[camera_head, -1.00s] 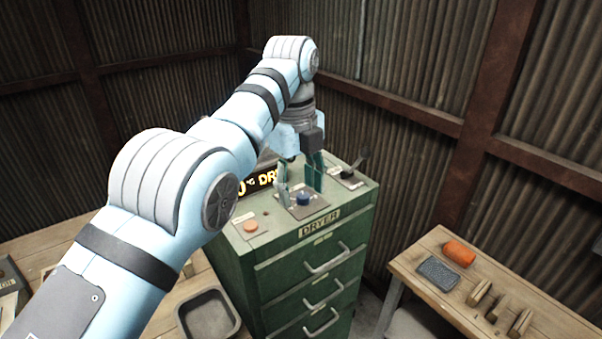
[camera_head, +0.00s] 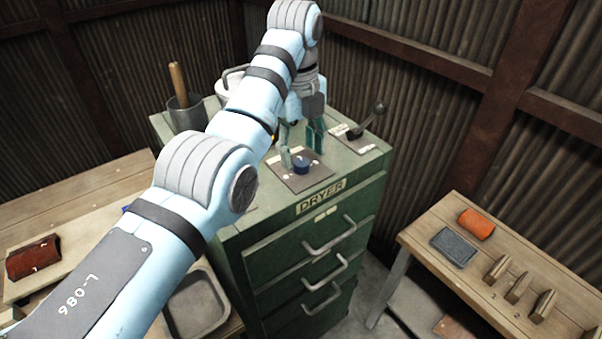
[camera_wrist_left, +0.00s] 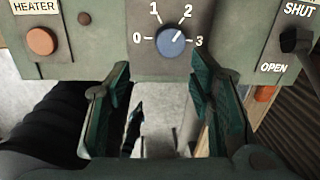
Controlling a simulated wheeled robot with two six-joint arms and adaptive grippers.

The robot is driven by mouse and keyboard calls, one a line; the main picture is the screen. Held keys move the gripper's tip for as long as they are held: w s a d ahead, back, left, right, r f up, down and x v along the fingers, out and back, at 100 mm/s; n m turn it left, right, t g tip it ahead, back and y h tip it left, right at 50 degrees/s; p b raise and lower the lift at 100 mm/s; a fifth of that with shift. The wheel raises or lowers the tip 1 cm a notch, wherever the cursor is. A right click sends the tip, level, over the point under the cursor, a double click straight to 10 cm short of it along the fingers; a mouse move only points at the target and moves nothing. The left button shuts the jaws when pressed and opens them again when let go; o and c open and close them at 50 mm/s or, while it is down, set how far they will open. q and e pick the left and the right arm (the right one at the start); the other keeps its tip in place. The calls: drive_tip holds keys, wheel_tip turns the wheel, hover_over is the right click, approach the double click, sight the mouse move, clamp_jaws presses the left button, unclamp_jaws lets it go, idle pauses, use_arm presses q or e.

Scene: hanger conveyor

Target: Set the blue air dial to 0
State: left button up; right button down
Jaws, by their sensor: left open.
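The blue dial (camera_head: 301,166) sits on a plate on top of the green dryer cabinet. In the left wrist view the dial (camera_wrist_left: 171,41) has the numbers 0, 1, 2 and 3 around it. Its pale mark points up and right, about between 2 and 3. My left gripper (camera_head: 301,146) is open and empty, pointing down close to the dial. In the left wrist view its two fingers (camera_wrist_left: 161,80) are spread, with the dial beyond and between their tips; whether they touch it I cannot tell. My right gripper is not in view.
A black lever (camera_head: 368,120) stands right of the dial, beside SHUT and OPEN labels. An orange HEATER button (camera_wrist_left: 41,41) is left of it. A dark pot with a wooden handle (camera_head: 185,112) stands at the cabinet's back left. A low bench (camera_head: 440,212) is at right.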

sight(302, 161)
use_arm(q)
drive_tip(key=f, duration=0.2)
drive_tip(key=w+f+b, duration=0.1)
drive_tip(key=f, duration=0.1)
drive_tip(key=shift+w+f, duration=0.55)
drive_tip(key=shift+w, duration=0.4)
drive_tip(key=shift+s+r, duration=0.35)
drive_tip(key=shift+s, duration=0.15)
drive_tip(key=c, duration=0.5)
drive_tip(key=shift+c, duration=1.4)
drive_tip(key=c, duration=0.4)
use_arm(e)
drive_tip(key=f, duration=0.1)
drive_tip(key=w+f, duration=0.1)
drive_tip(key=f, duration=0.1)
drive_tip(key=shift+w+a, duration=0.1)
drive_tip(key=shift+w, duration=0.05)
